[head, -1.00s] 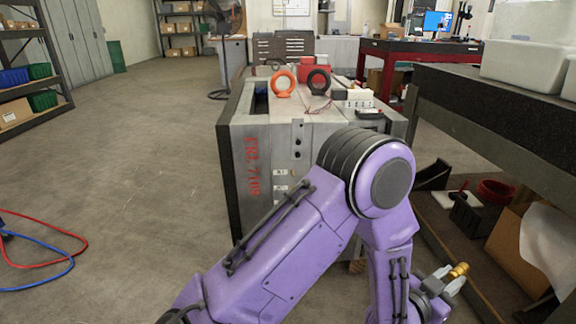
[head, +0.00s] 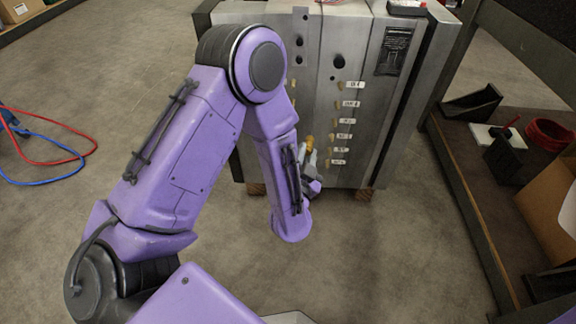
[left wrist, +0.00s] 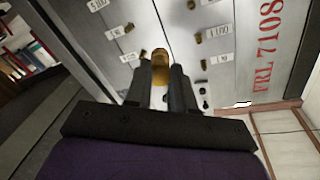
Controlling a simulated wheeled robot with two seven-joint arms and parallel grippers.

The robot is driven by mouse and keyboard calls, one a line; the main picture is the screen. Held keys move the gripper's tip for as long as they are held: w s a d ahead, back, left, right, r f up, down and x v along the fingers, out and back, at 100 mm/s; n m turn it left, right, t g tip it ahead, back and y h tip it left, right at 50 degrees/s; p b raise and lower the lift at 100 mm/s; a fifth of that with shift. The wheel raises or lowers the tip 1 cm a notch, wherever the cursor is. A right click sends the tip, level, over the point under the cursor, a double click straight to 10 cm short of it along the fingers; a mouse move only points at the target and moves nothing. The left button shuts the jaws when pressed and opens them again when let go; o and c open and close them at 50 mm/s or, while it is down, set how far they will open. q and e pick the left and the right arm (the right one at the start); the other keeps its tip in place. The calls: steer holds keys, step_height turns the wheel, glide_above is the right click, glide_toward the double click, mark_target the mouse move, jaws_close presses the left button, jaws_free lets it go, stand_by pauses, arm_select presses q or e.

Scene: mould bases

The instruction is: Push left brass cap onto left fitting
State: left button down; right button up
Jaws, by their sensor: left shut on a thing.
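The brass cap (head: 310,143) is between the fingers of my left gripper (head: 307,160), in front of the lower face of the grey steel mould base (head: 357,70). In the left wrist view the cap (left wrist: 161,68) sticks out past the fingertips of the shut left gripper (left wrist: 160,82), towards the face. Small brass fittings (left wrist: 198,38) with white labels stand in rows on that face. My arm covers part of the left row in the head view. I cannot tell whether the cap touches a fitting. My right gripper is not in view.
A dark workbench with a lower shelf (head: 480,170) stands at the right, holding a red ring (head: 549,134) and a cardboard box (head: 545,200). Red and blue hoses (head: 50,160) lie on the floor at the left. The floor in front of the mould base is clear.

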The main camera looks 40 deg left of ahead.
arm_select(q)
steer(key=s+a+f+g+y, duration=0.1)
steer(key=s+a+f+y, duration=0.1)
steer(key=s+a+f, duration=0.1)
steer(key=x, duration=0.9)
steer(key=shift+a+m+y, duration=0.25)
steer(key=shift+m+y, duration=0.15)
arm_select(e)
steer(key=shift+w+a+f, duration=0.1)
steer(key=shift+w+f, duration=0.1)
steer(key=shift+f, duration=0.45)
arm_select(q)
steer(key=shift+r, duration=0.15)
steer(key=shift+s, duration=0.1)
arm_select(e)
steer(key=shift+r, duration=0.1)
arm_select(q)
steer(key=shift+s+d, duration=0.1)
steer(key=shift+s, duration=0.1)
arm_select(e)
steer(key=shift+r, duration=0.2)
arm_select(q)
steer(key=shift+w+p, duration=0.2)
steer(key=shift+p, duration=0.15)
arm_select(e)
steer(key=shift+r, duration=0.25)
arm_select(q)
steer(key=shift+w, duration=0.15)
